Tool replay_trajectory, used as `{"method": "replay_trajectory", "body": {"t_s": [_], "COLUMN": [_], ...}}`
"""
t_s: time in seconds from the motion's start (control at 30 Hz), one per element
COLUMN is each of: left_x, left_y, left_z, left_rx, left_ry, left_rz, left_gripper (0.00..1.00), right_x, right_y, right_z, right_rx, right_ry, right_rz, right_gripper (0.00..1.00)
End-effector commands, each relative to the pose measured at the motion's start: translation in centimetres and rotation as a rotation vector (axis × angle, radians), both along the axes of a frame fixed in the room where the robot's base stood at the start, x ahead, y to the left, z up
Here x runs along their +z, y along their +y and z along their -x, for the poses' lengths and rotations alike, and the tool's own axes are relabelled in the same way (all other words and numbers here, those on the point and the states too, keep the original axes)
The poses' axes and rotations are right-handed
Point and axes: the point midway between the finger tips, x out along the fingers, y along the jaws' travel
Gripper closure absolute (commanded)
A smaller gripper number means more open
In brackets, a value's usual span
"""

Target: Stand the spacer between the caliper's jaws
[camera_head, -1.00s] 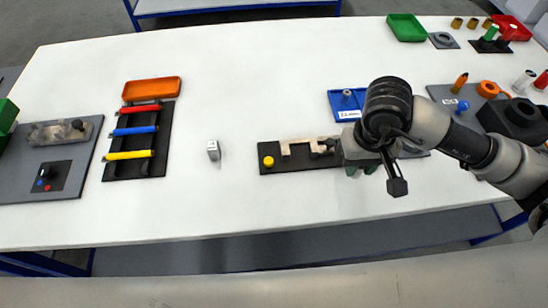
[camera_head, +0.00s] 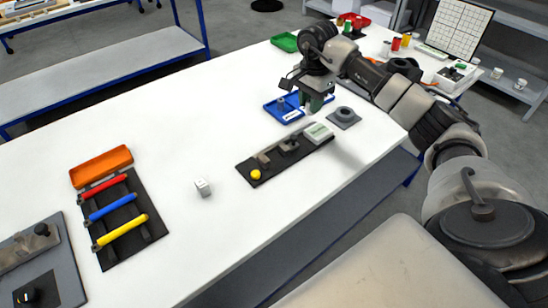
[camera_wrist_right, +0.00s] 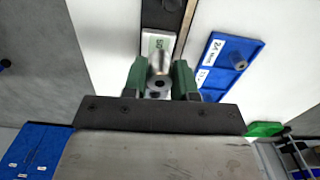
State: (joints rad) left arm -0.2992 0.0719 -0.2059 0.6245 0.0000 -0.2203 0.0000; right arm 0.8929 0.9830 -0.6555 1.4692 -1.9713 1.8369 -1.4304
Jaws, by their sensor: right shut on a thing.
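My left gripper is not in view.
The blue labelled tray (camera_head: 271,108) holds another grey cylinder (camera_head: 281,104). A grey plate with a ring (camera_head: 344,117) lies to its right. A small white block (camera_head: 203,187) stands left of the caliper. A rack of coloured rods (camera_head: 120,220) is further left. The table between is clear.

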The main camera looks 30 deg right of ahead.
Motion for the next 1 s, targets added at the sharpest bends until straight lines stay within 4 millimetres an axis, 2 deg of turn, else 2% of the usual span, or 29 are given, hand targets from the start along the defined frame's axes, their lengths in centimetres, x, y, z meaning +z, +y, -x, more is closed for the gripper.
{"method": "replay_trajectory", "body": {"t_s": [0.07,0.13,0.4,0.6,0.83,1.0], "left_x": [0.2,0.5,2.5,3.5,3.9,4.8], "left_y": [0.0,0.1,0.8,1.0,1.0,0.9], "left_z": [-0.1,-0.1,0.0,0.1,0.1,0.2], "left_rx": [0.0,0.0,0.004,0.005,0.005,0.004], "left_ry": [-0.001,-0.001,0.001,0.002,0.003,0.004], "left_rz": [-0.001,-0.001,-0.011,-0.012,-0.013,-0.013], "left_gripper": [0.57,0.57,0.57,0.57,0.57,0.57], "right_x": [0.0,-0.4,-3.9,-6.0,-7.3,-9.7], "right_y": [-0.3,0.4,6.6,10.0,10.9,10.9], "right_z": [-0.1,-0.1,-0.1,-0.2,-0.2,-0.2], "right_rx": [-0.038,-0.046,-0.042,-0.044,-0.047,-0.048], "right_ry": [0.001,0.003,0.004,0.002,0.002,0.004], "right_rz": [0.0,-0.001,-0.005,-0.002,-0.001,-0.001], "right_gripper": [0.96,0.96,0.96,0.96,0.96,0.96]}}
